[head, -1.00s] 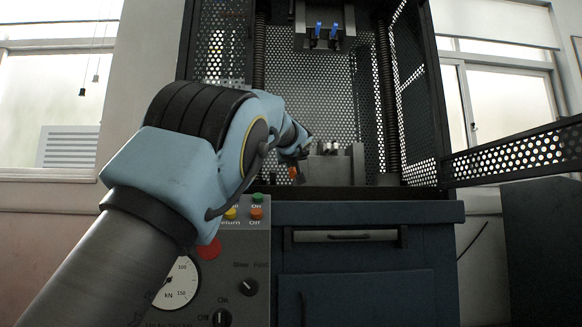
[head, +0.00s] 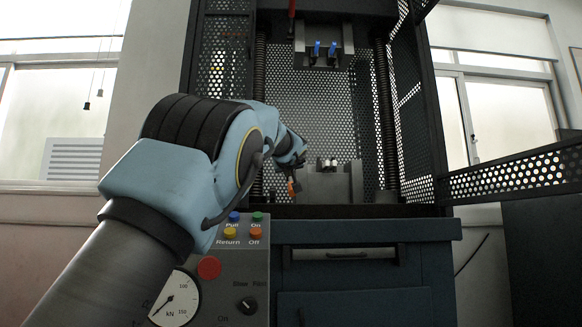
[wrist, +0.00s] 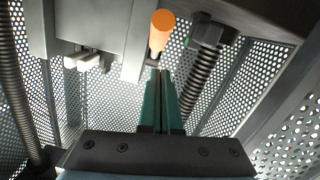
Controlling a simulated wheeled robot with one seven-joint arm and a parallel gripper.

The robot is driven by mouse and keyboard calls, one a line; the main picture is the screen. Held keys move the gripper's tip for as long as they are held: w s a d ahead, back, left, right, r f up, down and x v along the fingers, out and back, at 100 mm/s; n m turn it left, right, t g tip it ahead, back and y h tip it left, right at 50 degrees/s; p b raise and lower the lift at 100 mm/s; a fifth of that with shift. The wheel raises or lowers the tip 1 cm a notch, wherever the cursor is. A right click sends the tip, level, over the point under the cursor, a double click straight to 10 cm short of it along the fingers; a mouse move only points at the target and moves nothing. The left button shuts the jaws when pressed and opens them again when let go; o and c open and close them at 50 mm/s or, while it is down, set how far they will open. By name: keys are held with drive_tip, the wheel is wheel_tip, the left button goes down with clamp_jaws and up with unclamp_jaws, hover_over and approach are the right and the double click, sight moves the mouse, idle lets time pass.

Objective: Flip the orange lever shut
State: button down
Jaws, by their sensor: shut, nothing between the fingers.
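The orange lever (wrist: 162,30), an orange knob on a short grey shaft, stands out from the grey lower grip block at the top middle of the wrist view. In the head view its orange part (head: 293,187) shows small, low at the left of the grip block. My gripper (wrist: 160,73) is shut and empty, its green fingers together. The fingertips are at or just below the base of the lever's shaft in the picture; I cannot tell whether they touch it. In the head view my wrist hides most of the fingers.
The lower grip block (head: 335,183) sits inside the open test frame, between screw columns and perforated panels. The upper grip (head: 322,50) with blue pins hangs above. An open perforated door (head: 515,172) extends right. A control panel (head: 232,265) stands in front.

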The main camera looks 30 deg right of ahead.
drive_tip(key=s+a+f+b, duration=0.2)
drive_tip(key=s+a+b, duration=0.2)
drive_tip(key=s+b, duration=0.2)
drive_tip(key=v, duration=0.2)
drive_tip(key=shift+s+f, duration=0.15)
drive_tip(key=shift+s, duration=0.25)
drive_tip(key=shift+d, duration=0.1)
